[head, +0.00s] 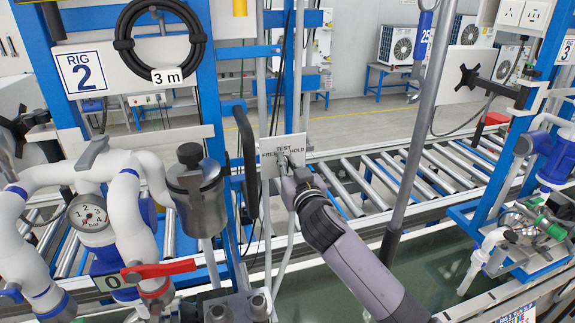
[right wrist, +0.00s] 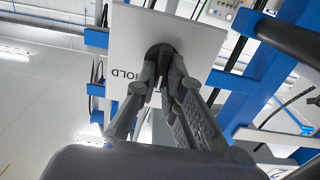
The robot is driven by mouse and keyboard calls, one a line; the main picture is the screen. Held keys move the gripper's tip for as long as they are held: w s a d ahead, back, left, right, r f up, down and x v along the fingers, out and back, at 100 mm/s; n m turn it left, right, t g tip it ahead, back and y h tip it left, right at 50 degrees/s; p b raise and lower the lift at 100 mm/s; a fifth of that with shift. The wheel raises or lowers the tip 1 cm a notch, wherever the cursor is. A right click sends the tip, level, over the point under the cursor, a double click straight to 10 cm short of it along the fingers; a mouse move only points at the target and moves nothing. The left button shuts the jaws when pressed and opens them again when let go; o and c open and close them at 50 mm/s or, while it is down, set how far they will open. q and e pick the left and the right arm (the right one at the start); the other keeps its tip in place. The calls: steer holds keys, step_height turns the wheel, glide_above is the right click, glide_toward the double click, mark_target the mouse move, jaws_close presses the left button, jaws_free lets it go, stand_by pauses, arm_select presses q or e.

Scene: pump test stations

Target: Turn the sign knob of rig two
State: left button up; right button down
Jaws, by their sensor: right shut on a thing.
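The sign of rig two (head: 267,158) is a pale plate reading TEST, FREE and HOLD, fixed to a pole beside the blue frame. My right gripper (head: 287,163) is at the plate's front, coming from the lower right. In the right wrist view its fingers (right wrist: 165,75) are closed together on the dark round knob (right wrist: 160,52) in the plate's middle. The fingers hide most of the knob, so its pointing direction cannot be told. The word HOLD shows on the sign plate (right wrist: 195,40) in that view. My left gripper is not in view.
The rig number plate (head: 86,73) shows a 2. White pipes with a gauge (head: 88,214), a red valve handle (head: 158,270) and a grey metal canister (head: 196,190) stand left of my arm. A grey vertical pole (head: 415,130) stands right of it. A roller conveyor (head: 400,175) runs behind.

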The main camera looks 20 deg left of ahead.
steer(key=shift+n, duration=0.3)
steer(key=n, duration=0.8)
steer(key=shift+s+a+f, duration=0.2)
steer(key=shift+a, duration=0.1)
steer(key=shift+n, duration=0.3)
stand_by(0.4)
steer(key=c, duration=1.7)
jaws_free()
steer(key=v, duration=1.2)
